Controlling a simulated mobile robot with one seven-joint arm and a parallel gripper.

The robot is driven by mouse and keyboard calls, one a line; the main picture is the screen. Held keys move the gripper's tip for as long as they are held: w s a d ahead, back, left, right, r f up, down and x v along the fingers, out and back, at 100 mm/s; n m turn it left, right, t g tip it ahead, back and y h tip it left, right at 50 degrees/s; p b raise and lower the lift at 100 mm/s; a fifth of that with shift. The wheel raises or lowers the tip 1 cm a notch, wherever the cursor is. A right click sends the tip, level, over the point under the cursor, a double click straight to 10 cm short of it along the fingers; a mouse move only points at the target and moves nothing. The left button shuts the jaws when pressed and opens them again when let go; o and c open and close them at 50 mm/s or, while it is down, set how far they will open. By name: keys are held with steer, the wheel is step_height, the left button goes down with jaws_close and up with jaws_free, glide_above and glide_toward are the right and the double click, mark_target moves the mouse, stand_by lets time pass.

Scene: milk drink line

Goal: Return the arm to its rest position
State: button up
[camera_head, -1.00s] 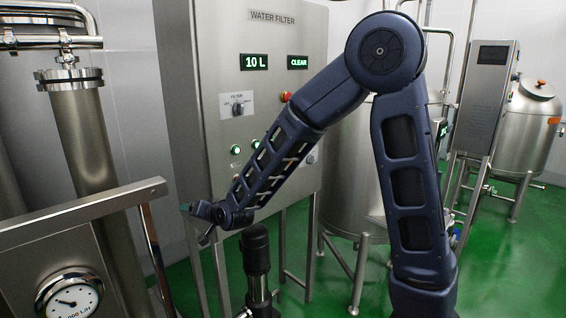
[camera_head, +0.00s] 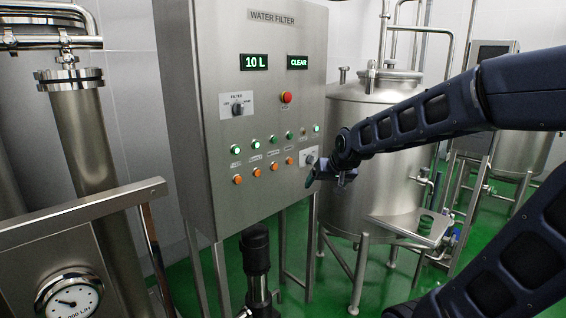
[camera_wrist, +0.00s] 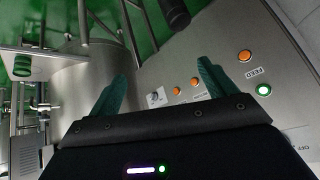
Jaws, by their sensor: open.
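My gripper (camera_head: 322,178) is at the right edge of the water filter cabinet in the head view, in front of its lower right panel corner. In the wrist view its two green fingers (camera_wrist: 162,78) stand wide apart with nothing between them. The grey-steel water filter panel (camera_head: 265,105) shows "10 L" and "CLEAR" displays, a filter knob (camera_head: 238,107), a red button (camera_head: 286,97) and rows of lit green and orange buttons. My dark blue arm reaches in from the right. From the head view I cannot tell whether the fingers touch the panel.
A steel tank (camera_head: 372,130) on legs stands behind my gripper. A black pump (camera_head: 256,262) stands below the cabinet. A filter column (camera_head: 95,150) and a gauge (camera_head: 70,298) are at the left. Green floor (camera_head: 330,290) shows between the legs.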

steer(key=s+d+m+g+h, duration=0.1)
steer(key=s+d+g+h, duration=0.1)
steer(key=s+d, duration=1.2)
steer(key=shift+d+r+h, duration=0.4)
steer(key=shift+d+r, duration=0.05)
steer(key=shift+d, duration=0.15)
stand_by(1.7)
